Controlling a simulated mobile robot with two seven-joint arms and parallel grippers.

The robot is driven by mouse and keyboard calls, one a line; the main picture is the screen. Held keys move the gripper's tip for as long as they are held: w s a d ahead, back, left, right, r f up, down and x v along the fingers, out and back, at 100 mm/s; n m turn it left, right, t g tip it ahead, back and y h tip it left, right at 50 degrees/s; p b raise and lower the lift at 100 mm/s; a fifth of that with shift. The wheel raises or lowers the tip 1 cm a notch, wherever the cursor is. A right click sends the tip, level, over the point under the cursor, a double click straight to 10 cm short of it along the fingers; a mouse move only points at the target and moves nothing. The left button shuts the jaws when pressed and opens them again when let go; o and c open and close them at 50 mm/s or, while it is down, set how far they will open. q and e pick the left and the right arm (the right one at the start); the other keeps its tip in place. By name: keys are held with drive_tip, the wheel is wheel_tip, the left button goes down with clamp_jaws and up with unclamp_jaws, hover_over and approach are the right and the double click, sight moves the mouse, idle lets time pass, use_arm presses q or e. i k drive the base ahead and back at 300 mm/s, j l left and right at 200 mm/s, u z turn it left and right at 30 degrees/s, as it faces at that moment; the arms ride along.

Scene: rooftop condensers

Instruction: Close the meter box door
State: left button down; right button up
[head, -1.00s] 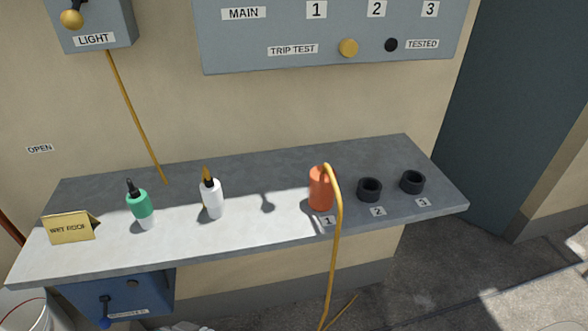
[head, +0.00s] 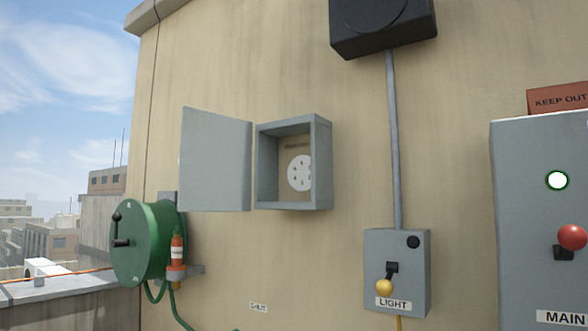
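The grey meter box (head: 323,165) is fixed to the beige wall in the middle of the head view. Its door (head: 215,160) stands wide open, swung out to the left from the box's left edge. A round white dial (head: 300,173) shows inside the open box. Neither of my grippers is in view.
The light switch box (head: 413,270) and the main panel (head: 540,220) are to the right. A dark box (head: 383,25) hangs above.

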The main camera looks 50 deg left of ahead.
sight(214, 160)
drive_tip(key=u, duration=1.65)
